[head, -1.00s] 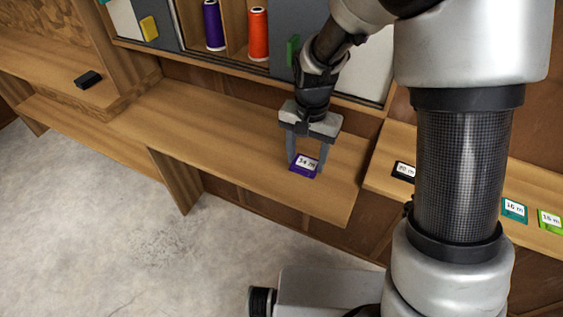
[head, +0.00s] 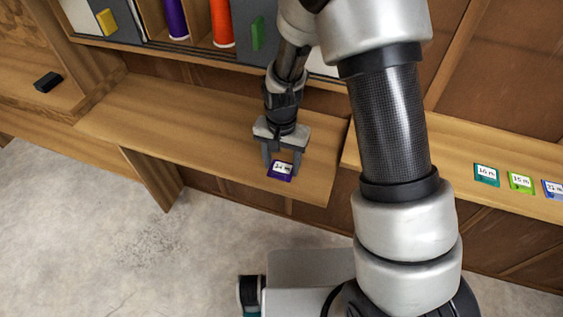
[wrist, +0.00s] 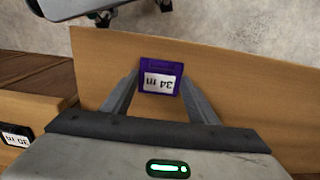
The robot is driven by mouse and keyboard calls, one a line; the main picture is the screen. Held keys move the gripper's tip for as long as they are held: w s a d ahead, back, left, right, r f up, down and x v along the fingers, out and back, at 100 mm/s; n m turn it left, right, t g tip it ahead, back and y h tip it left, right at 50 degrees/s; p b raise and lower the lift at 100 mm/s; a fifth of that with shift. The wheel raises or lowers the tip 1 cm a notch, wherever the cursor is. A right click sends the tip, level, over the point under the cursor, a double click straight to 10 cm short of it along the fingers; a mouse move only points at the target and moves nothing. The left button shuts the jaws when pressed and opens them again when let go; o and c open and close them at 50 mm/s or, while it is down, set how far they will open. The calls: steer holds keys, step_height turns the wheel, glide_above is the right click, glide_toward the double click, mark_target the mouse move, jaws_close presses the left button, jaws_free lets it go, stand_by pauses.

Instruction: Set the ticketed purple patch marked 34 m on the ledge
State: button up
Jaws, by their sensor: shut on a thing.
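The purple patch (head: 281,171) carries a white ticket. In the wrist view the patch (wrist: 159,78) reads 34 m, upside down. My gripper (head: 281,166) is shut on it, with one finger at each side. The gripper points down over the right part of the wooden ledge (head: 190,120). The patch is at or just above the ledge surface; I cannot tell whether it touches. The ledge also fills much of the wrist view (wrist: 240,100).
A shelf at right holds a teal patch (head: 486,175), a green patch (head: 520,182) and a blue patch (head: 553,188). A black block (head: 48,82) lies at far left. Purple (head: 176,18) and orange (head: 222,22) spools stand behind. The ledge's left part is clear.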

steer(key=o, duration=1)
steer(key=shift+f, duration=0.1)
step_height(320, 180, up, 12)
step_height(320, 180, up, 13)
steer(key=n+t, duration=0.2)
steer(key=t, duration=0.1)
glide_above(281, 169)
steer(key=s+d, duration=0.5)
steer(key=d, duration=0.2)
steer(key=s+d+r+n+t, duration=0.1)
steer(key=s+d+r, duration=0.2)
steer(key=s, duration=0.2)
steer(key=s+d+r+n+t, duration=0.1)
steer(key=s+d+r, duration=0.2)
steer(key=s, duration=0.3)
steer(key=shift+s+r+t+p, duration=0.3)
steer(key=shift+r+p, duration=0.1)
steer(key=shift+r, duration=0.2)
